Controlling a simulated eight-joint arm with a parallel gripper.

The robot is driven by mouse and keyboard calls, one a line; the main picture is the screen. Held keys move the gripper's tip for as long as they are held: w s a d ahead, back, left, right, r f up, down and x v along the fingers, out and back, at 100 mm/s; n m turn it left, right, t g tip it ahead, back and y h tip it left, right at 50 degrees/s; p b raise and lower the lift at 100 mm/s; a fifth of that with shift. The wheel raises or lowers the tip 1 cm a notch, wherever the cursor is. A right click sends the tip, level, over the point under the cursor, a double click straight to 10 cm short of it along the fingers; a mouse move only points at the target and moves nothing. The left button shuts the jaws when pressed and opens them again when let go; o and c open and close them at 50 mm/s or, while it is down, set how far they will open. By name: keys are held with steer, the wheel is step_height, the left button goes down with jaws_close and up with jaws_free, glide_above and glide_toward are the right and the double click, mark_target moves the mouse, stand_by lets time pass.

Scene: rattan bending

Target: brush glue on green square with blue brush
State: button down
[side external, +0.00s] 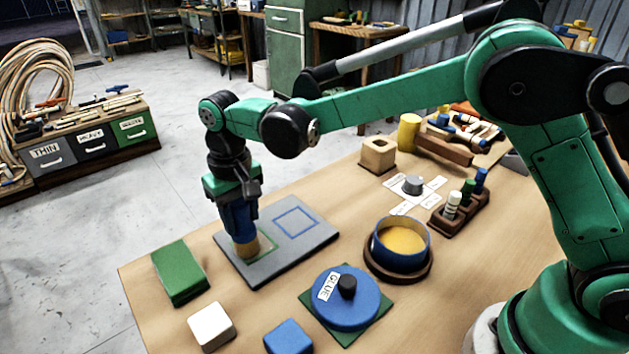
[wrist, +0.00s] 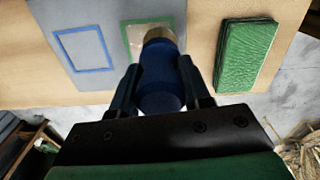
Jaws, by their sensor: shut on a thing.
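My gripper (side external: 238,205) is shut on the blue brush (side external: 239,224), which it holds upright with the bristle end down. The brush's tan lower end is over the green square (side external: 268,241), an outline on the grey board (side external: 310,240), and looks to touch the board. In the wrist view the blue handle (wrist: 160,85) sits between my fingers and hides part of the green square (wrist: 130,30). A pale beige patch shows inside that outline. A blue square outline (side external: 295,222) lies beside it on the board.
A blue pot of yellow glue (side external: 402,240) stands right of the board. A blue lid marked GLUE (side external: 355,310) lies nearer the front. A green block (side external: 180,272), a white block (side external: 211,326) and a blue block (side external: 288,338) lie near the front edge.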

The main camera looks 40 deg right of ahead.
steer(key=shift+a, duration=0.85)
steer(key=shift+a+r, duration=0.2)
step_height(320, 180, up, 8)
steer(key=shift+f, duration=0.15)
steer(key=shift+f, duration=0.15)
